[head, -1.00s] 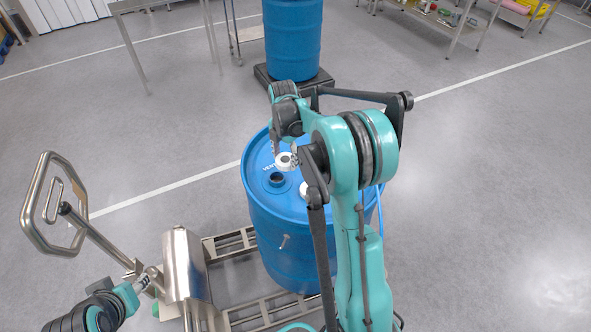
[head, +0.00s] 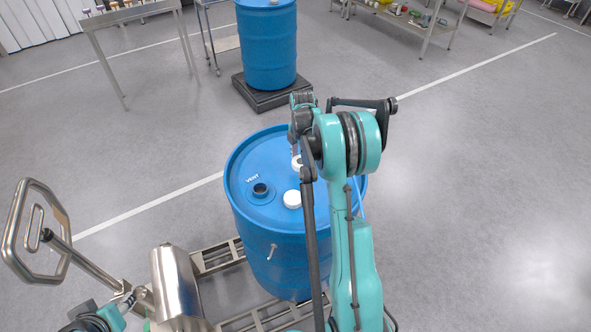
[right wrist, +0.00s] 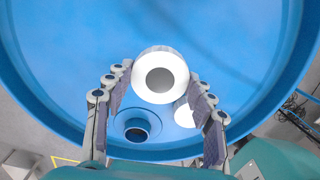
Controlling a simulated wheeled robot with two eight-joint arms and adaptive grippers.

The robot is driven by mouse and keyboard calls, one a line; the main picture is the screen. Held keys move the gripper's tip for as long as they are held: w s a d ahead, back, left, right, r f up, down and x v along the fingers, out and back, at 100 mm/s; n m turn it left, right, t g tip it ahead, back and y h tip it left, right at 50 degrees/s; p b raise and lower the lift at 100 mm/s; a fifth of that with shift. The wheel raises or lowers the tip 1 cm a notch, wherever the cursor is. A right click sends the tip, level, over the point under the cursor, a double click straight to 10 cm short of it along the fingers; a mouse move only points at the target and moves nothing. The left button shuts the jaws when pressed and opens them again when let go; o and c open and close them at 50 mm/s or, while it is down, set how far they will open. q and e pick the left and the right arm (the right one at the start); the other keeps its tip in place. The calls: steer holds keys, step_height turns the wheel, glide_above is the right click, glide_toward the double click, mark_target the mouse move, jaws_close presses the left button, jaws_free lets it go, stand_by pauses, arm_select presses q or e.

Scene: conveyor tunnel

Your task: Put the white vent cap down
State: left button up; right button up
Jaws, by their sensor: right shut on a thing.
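The white vent cap (right wrist: 160,78) is between the fingers of my right gripper (right wrist: 158,112), which is shut on it above the blue drum's lid. In the head view the held cap (head: 296,163) shows partly behind my right arm. The blue drum (head: 270,240) has an open dark vent hole (head: 261,189) marked VENT, also in the right wrist view (right wrist: 136,130). A second white cap (head: 292,199) sits on the lid to its right. My left gripper (head: 125,302) is at the lower left, by a metal handle; its fingers are unclear.
The drum stands by a metal frame (head: 222,258) with a steel cylinder (head: 178,285) and a looped handle (head: 38,235). Another blue drum (head: 267,45) stands on a black platform (head: 262,98) behind.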

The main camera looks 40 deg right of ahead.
mark_target(296, 173)
steer(key=shift+w+a+f, duration=0.25)
steer(key=shift+w+f, duration=0.15)
steer(key=shift+w, duration=0.15)
steer(key=shift+w+a+f, duration=0.2)
steer(key=shift+w+f, duration=0.15)
steer(key=shift+w, duration=0.15)
step_height(296, 173, down, 3)
steer(key=shift+f+b, duration=0.2)
steer(key=shift+b, duration=0.45)
steer(key=shift+f, duration=0.25)
steer(key=shift+f, duration=0.1)
steer(key=o, duration=1.4)
